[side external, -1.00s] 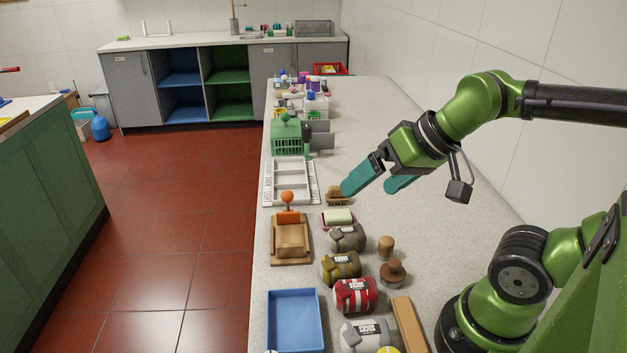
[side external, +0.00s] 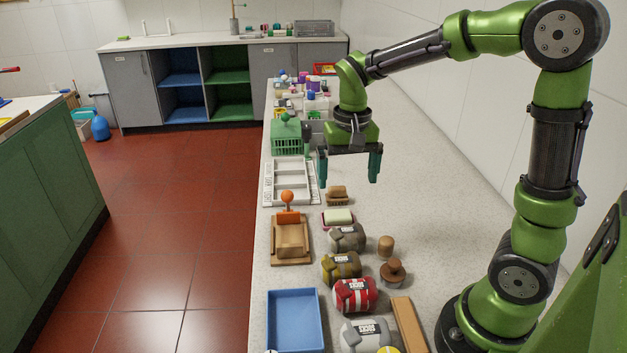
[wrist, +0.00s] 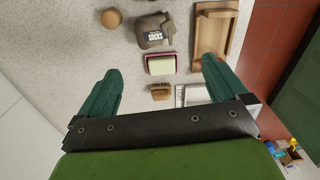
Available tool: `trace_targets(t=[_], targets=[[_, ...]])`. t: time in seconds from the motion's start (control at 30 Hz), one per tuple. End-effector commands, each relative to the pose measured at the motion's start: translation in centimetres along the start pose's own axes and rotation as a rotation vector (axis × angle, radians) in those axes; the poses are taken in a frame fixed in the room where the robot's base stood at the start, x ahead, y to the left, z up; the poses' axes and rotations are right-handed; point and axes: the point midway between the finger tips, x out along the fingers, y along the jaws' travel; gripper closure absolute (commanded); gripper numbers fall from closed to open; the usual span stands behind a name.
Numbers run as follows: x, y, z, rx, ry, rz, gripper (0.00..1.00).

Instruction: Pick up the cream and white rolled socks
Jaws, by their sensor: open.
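Several rolled socks with labels lie in a row on the counter in the side view. A pale white-grey roll (side external: 362,338) at the bottom edge, partly cut off, is the closest match to the cream and white socks; I cannot confirm its cream colour. The others are a red and white roll (side external: 355,295), a mustard roll (side external: 341,266) and a grey-brown roll (side external: 348,238), which also shows in the wrist view (wrist: 152,30). My gripper (side external: 349,181) is open and empty, fingers pointing down, above the counter near the brush, well beyond the pale roll.
A wooden brush (side external: 337,196) and a soap dish (side external: 338,219) lie between my gripper and the socks. A blue tray (side external: 271,322), a wooden stand (side external: 291,245), wooden pegs (side external: 386,247) and a plank (side external: 409,325) flank the row. The counter's right side is clear.

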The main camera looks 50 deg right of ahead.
Motion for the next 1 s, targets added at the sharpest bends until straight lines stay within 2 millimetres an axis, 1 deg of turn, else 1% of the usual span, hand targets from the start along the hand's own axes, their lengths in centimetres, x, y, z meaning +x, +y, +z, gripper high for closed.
trace_targets(t=[0.03, 0.07, 0.17, 0.5, 0.6, 0.87, 1.0], targets=[[-0.4, 0.1, -0.1, 0.019, 0.002, 0.004, 0.00], [-0.2, 0.1, 0.0, 0.025, -0.003, 0.008, 0.00], [1.1, 0.2, 0.2, 0.035, -0.012, 0.012, 0.00], [8.4, 0.3, 0.3, 0.034, -0.012, 0.011, 0.00], [10.0, 0.3, 0.3, 0.033, -0.012, 0.010, 0.00], [11.9, 0.4, 0.3, 0.034, -0.010, 0.008, 0.00], [14.0, 0.7, 0.2, 0.034, -0.012, 0.010, 0.00]])
